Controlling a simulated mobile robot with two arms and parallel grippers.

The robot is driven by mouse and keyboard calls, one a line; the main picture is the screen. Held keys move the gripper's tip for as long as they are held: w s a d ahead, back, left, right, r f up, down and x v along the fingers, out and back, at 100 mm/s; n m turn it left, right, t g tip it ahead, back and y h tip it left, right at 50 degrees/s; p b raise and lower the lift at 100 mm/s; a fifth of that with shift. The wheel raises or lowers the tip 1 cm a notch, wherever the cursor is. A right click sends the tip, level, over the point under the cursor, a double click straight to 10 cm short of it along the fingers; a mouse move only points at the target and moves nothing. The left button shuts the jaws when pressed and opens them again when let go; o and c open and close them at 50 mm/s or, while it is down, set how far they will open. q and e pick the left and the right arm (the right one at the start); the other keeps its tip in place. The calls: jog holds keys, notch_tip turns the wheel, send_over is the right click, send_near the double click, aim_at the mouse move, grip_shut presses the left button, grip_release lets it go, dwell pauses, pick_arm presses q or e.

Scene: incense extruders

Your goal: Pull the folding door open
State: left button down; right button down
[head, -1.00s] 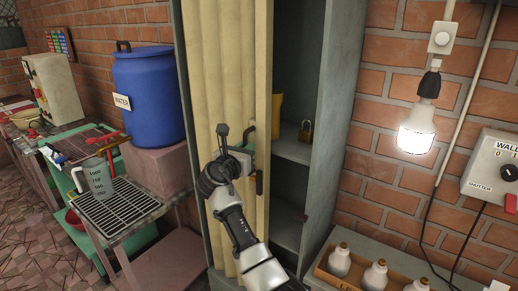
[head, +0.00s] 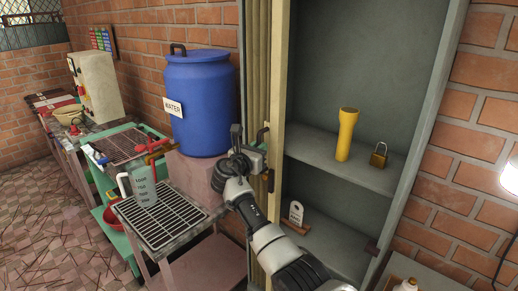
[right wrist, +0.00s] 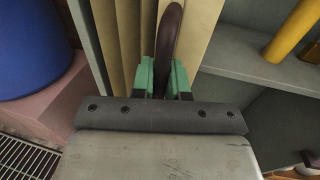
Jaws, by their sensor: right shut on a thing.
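The cream folding door (head: 257,75) is bunched in narrow pleats at the left side of the grey cabinet (head: 375,60). Most of the cabinet front is uncovered. My right gripper (head: 262,158) is at the door's leading edge. In the right wrist view its green fingers (right wrist: 162,80) are shut on the dark brown door handle (right wrist: 169,40), with the cream pleats behind. The fingers hide part of the handle. My left gripper is in no view.
Cabinet shelves hold a yellow flashlight (head: 347,134), a brass padlock (head: 379,156) and a white tag-shaped item (head: 296,213). Left of the door stand a blue water barrel (head: 200,105) and a wire rack (head: 160,221) with a measuring jug (head: 143,186). A lit bulb hangs at right.

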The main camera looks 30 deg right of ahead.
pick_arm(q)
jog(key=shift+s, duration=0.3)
pick_arm(e)
jog(key=c, duration=1.2)
grip_release()
jog(key=shift+o, duration=0.2)
